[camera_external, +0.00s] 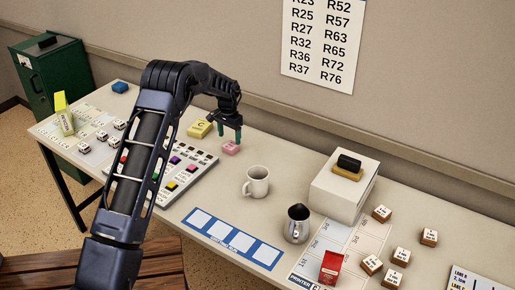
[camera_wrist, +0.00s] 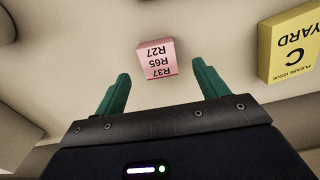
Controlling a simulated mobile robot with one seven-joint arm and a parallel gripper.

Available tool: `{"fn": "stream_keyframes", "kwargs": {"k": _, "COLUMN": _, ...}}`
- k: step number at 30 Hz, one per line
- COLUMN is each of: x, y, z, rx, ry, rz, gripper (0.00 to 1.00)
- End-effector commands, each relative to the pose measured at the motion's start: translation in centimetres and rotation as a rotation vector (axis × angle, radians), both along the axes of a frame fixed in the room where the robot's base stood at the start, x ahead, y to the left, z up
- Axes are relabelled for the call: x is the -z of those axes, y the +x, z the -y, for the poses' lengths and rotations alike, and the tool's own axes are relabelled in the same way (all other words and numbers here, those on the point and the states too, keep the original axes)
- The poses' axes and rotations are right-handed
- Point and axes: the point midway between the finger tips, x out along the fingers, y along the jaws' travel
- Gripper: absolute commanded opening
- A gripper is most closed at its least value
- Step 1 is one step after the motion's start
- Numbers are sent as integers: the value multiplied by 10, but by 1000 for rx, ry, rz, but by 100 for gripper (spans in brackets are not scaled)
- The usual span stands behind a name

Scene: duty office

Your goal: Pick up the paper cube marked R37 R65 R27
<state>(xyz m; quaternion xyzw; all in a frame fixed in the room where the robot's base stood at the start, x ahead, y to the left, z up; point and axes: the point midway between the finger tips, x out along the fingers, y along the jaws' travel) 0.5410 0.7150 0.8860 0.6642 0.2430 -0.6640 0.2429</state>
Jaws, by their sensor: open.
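The pink paper cube (camera_wrist: 157,51) carries the marks R37 R65 R27, upside down in the wrist view. It sits on the table between and beyond my open fingertips. In the external view the pink cube (camera_external: 231,148) lies near the back of the table, just below my gripper (camera_external: 229,133). My gripper (camera_wrist: 160,82) is open with its green fingers apart and nothing between them in the wrist view. I cannot tell the exact gap between fingertips and cube.
A yellow block marked C YARD (camera_wrist: 295,42) stands beside the cube; it also shows in the external view (camera_external: 200,128). A button panel (camera_external: 185,172), a white mug (camera_external: 257,182), a metal jug (camera_external: 297,224) and a white box (camera_external: 343,188) are around. The wall is behind.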

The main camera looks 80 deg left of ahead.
Motion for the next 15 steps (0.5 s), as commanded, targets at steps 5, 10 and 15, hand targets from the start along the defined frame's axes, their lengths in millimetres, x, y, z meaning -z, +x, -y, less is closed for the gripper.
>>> {"fn": "stream_keyframes", "kwargs": {"k": 5, "x": 25, "y": 3, "z": 1, "rx": 1, "ry": -2, "rz": -1, "gripper": 73}}
{"fn": "stream_keyframes", "kwargs": {"k": 10, "x": 42, "y": 3, "z": 1, "rx": 0, "ry": -1, "rz": -1, "gripper": 73}}
{"fn": "stream_keyframes", "kwargs": {"k": 15, "x": 44, "y": 3, "z": 1, "rx": 0, "ry": 0, "rz": 0, "gripper": 73}}
